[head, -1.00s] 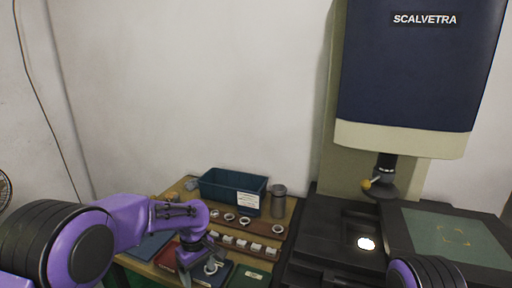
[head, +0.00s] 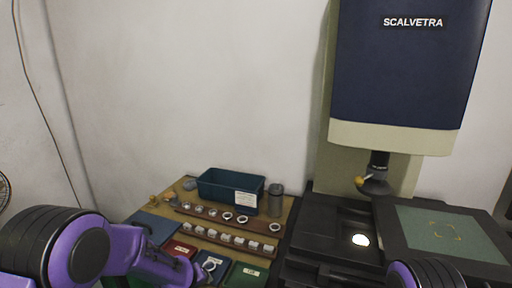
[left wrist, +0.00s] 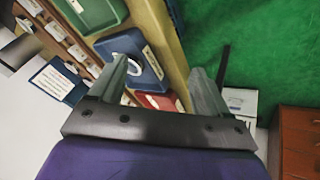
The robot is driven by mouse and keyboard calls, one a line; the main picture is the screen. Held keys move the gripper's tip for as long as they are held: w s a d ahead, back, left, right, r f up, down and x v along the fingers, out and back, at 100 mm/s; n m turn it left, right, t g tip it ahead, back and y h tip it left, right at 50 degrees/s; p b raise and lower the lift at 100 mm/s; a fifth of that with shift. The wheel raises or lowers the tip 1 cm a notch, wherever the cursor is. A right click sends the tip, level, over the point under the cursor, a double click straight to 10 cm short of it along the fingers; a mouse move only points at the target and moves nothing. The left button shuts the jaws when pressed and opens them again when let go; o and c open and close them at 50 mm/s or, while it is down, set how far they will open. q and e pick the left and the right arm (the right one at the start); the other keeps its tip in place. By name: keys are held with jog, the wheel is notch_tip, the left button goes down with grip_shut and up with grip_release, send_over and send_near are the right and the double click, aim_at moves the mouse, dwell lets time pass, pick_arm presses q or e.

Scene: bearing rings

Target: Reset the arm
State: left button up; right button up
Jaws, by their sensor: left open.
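My left arm (head: 150,262) reaches in from the left and is folded low at the near edge of the table. Its gripper (left wrist: 163,80) shows in the left wrist view with two grey fingers spread apart and nothing between them. In the head view I cannot make out its fingertips. A metal ring (head: 208,266) lies on the dark blue pad (head: 219,260), and it also shows beyond a finger in the left wrist view (left wrist: 133,66). Only a rounded dark and purple part of my right arm (head: 428,272) shows; its gripper is out of view.
Several rings, including one at the right end (head: 275,227), sit along a brown strip. White blocks (head: 225,239) line another strip. Red (head: 179,249) and green (head: 246,274) pads flank the blue one. A teal bin (head: 222,180) and grey canister (head: 277,200) stand behind; a large machine (head: 395,80) stands right.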

pick_arm(q)
jog(key=s+a+f+t+y, duration=0.1)
jog(key=s+a+f+y, duration=0.1)
jog(key=s+a+f, duration=0.5)
jog(key=s+a+f+g, duration=0.1)
jog(key=s+f, duration=0.1)
jog(key=s, duration=0.8)
jog(key=s+a+f+g+y, duration=0.1)
jog(key=s+a+f, duration=0.1)
jog(key=s, duration=0.8)
jog(key=s+a+f+g+y, duration=0.1)
jog(key=s+a+f, duration=0.1)
jog(key=s, duration=0.8)
jog(key=shift+s+a+f, duration=0.15)
jog(key=shift+s+f, duration=0.15)
